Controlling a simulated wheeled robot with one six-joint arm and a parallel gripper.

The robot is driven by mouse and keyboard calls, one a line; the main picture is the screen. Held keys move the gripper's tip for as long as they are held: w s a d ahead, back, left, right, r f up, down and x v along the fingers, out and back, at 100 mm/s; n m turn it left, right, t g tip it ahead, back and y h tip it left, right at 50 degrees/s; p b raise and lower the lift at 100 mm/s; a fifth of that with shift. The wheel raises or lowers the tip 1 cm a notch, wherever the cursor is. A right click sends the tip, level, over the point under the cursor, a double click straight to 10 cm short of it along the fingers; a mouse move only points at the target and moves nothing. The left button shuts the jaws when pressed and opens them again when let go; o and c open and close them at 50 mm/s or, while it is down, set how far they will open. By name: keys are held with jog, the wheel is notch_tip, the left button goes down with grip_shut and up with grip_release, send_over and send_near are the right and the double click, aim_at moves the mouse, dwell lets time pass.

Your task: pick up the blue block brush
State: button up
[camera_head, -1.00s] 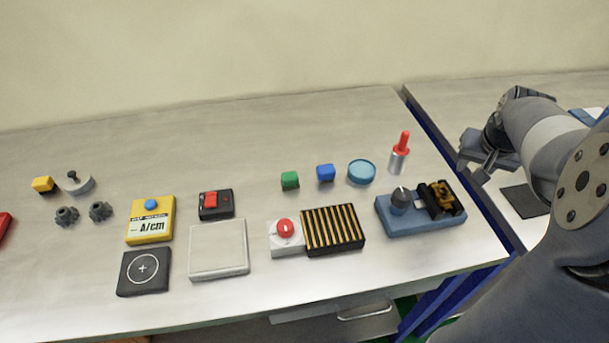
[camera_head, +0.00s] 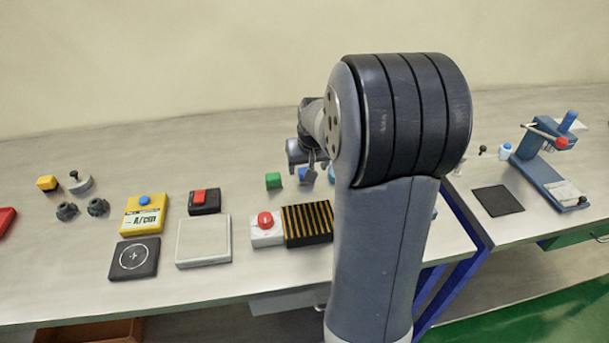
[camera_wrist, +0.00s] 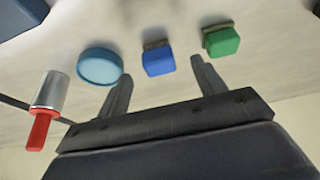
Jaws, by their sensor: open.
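The blue block brush (camera_wrist: 158,61) has a blue block on top and a brownish strip along one edge. It stands on the bench between the green block brush (camera_wrist: 222,41) and the round light-blue lid (camera_wrist: 100,66). In the head view the blue block brush (camera_head: 304,175) is partly hidden behind my arm. My gripper (camera_wrist: 160,75) is open and empty. In the wrist view its two fingers point toward the blue block brush, which appears between and beyond their tips, seemingly apart from them. The gripper also shows in the head view (camera_head: 308,163), close above the brush.
The green block brush (camera_head: 273,181) is just left of the blue one. A black-and-yellow striped block (camera_head: 306,225) and red button box (camera_head: 266,229) are nearer the front. Bare bench lies behind the brushes.

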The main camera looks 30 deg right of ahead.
jog(key=shift+p+x, duration=0.45)
jog(key=shift+x, duration=2.25)
jog(key=shift+w+d+r, duration=0.1)
jog(key=shift+d, duration=0.05)
jog(key=shift+c, duration=0.4)
jog(key=c, duration=1)
